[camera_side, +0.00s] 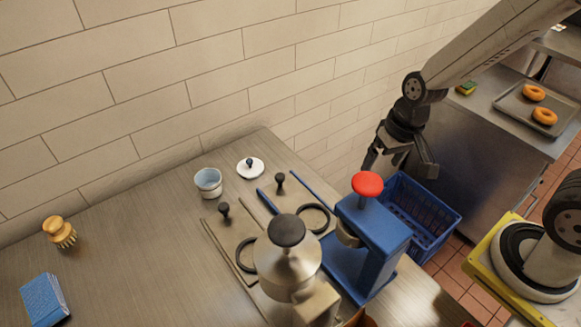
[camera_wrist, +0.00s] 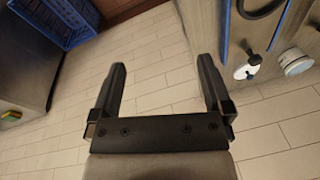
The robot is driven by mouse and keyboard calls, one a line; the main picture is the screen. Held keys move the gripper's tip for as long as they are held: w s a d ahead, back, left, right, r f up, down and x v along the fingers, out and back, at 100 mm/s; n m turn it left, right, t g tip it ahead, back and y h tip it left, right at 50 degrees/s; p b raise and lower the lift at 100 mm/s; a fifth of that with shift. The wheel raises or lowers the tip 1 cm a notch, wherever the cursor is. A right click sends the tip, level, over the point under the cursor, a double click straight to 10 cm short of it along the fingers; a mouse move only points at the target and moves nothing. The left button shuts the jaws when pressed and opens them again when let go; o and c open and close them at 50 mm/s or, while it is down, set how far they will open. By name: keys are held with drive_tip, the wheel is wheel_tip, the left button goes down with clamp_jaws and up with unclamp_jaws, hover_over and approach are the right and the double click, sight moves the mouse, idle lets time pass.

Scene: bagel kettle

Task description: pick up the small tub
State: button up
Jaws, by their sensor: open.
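The small tub (camera_side: 208,182) is white with a pale blue inside and stands upright on the metal counter near the tiled wall in the side view. It also shows at the right edge of the wrist view (camera_wrist: 296,63). A white lid with a dark knob (camera_side: 250,168) lies flat just right of the tub, apart from it; the wrist view shows it too (camera_wrist: 247,70). My gripper (camera_side: 400,170) is open and empty, well to the right of the tub, in front of the wall. In the wrist view its two fingers (camera_wrist: 162,78) stand wide apart with nothing between them.
A blue press with a red knob (camera_side: 372,240) and a metal kettle with a dark knob (camera_side: 287,255) stand between my gripper and the counter's front. A blue crate (camera_side: 425,212) sits beyond the counter. A brush (camera_side: 60,231) and blue book-like block (camera_side: 44,300) lie left.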

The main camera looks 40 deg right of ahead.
sight(208, 180)
drive_tip(key=w+a+f+m+y, duration=0.1)
drive_tip(key=w+a+m+y, duration=0.1)
drive_tip(key=w+a+m, duration=0.1)
drive_tip(key=w+a+f+m+y, duration=0.1)
drive_tip(key=w+a+m+y, duration=0.1)
drive_tip(key=a, duration=0.3)
drive_tip(key=w+a+f+m+g+y, duration=0.1)
drive_tip(key=w+a+m+y, duration=0.1)
drive_tip(key=w+a+m, duration=0.2)
drive_tip(key=shift+w+f, duration=0.3)
drive_tip(key=shift+w, duration=0.25)
drive_tip(key=w+a+m+t+y, duration=0.1)
drive_tip(key=w+a+m, duration=0.1)
drive_tip(key=w+a, duration=0.1)
drive_tip(key=w+a+f+m+t+y, duration=0.1)
drive_tip(key=w+a+m+y, duration=0.1)
drive_tip(key=w+a+m, duration=0.1)
drive_tip(key=w+a+f+m+t+y, duration=0.1)
drive_tip(key=w+a+m+y, duration=0.1)
drive_tip(key=w+a+m, duration=0.1)
drive_tip(key=shift+w+f, duration=0.15)
drive_tip(key=shift+w, duration=0.6)
drive_tip(key=shift+w+a+m+t+y, duration=0.15)
drive_tip(key=shift+w+m+t+y, duration=0.25)
drive_tip(key=shift+w, duration=0.05)
drive_tip(key=shift+x, duration=3.9)
drive_tip(key=shift+w, duration=0.15)
drive_tip(key=c, duration=1)
